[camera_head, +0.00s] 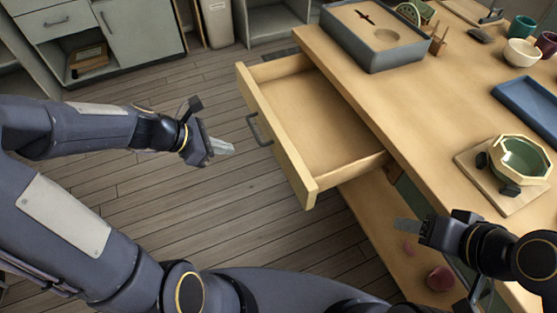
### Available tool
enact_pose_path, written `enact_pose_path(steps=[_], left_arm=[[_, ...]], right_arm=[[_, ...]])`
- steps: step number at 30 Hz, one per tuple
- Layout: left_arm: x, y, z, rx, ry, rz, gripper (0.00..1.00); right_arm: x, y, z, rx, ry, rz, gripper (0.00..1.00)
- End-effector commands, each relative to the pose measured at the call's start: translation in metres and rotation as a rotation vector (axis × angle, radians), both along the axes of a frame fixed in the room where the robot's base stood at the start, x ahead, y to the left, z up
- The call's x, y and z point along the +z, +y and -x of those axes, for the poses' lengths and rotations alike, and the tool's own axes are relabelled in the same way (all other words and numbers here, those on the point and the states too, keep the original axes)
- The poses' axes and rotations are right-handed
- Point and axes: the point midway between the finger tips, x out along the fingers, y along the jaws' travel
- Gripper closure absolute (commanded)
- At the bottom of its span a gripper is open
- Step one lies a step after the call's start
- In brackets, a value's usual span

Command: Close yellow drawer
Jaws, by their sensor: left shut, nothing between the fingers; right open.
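The yellow drawer (283,158) is pulled out from under the wooden workbench (440,115). Its inside is bare where I can see it, and its front panel carries a dark handle (259,130). My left gripper (222,149) is shut and empty. It appears a little to the left of the handle, with a gap between them in the picture. My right gripper (408,228) is open and empty, in front of the workbench's near side at the lower right, to the right of the drawer.
A grey box (385,55) stands on the workbench above the drawer. A green octagonal bowl (521,158) on a board, a blue tray (530,105) and cups stand to the right. A lower shelf (385,235) holds small reddish items. Floor left of the drawer is clear.

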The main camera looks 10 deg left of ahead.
Motion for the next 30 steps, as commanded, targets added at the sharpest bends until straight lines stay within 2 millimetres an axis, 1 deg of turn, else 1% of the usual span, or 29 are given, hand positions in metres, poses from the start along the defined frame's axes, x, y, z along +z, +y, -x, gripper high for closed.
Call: enact_pose_path(steps=[1, 5, 18, 20, 24, 30], left_arm=[[-0.007, 0.000, -0.003, 0.018, 0.014, 0.009, 1.00], [-0.015, -0.007, -0.007, 0.023, 0.019, 0.014, 1.00], [-0.080, -0.060, -0.041, 0.017, 0.019, 0.013, 1.00], [-0.074, -0.069, -0.048, 0.015, 0.015, 0.011, 1.00], [-0.074, -0.083, -0.058, 0.016, 0.015, 0.011, 1.00], [-0.073, -0.091, -0.064, 0.019, 0.015, 0.012, 1.00]], right_arm=[[-0.004, 0.000, 0.000, 0.000, -0.001, 0.000, 0.44], [-0.007, 0.000, 0.000, 0.000, -0.001, 0.000, 0.44], [-0.044, 0.000, 0.000, 0.000, 0.000, 0.000, 0.44], [-0.039, 0.000, 0.000, 0.000, 0.000, 0.000, 0.44], [-0.039, 0.000, 0.000, 0.000, -0.001, 0.000, 0.44], [-0.039, 0.000, 0.000, 0.000, 0.000, 0.000, 0.44]])
